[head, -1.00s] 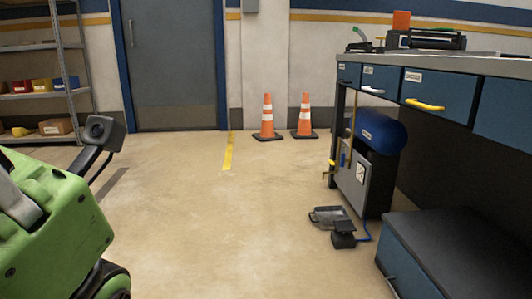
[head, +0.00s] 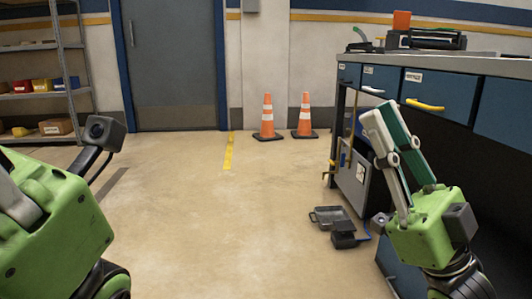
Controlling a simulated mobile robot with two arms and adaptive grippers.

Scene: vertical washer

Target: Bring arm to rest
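My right gripper (head: 381,108) stands in front of the blue workbench at the right of the head view. Its green body is low and its long white and green fingers point up and slightly left. The fingers lie side by side with nothing seen between them, so it looks shut and empty. Part of my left gripper, a green body with a black camera mount, fills the lower left corner. Its fingertips are cut off by the frame edge, so I cannot tell whether it is open or shut.
The workbench has drawers, one with a yellow handle (head: 424,105). A pedal unit (head: 332,217) lies on the floor left of my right gripper. Two orange cones (head: 267,120) stand by the back wall near a grey door (head: 172,65). A shelf (head: 45,95) is at left. The middle floor is clear.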

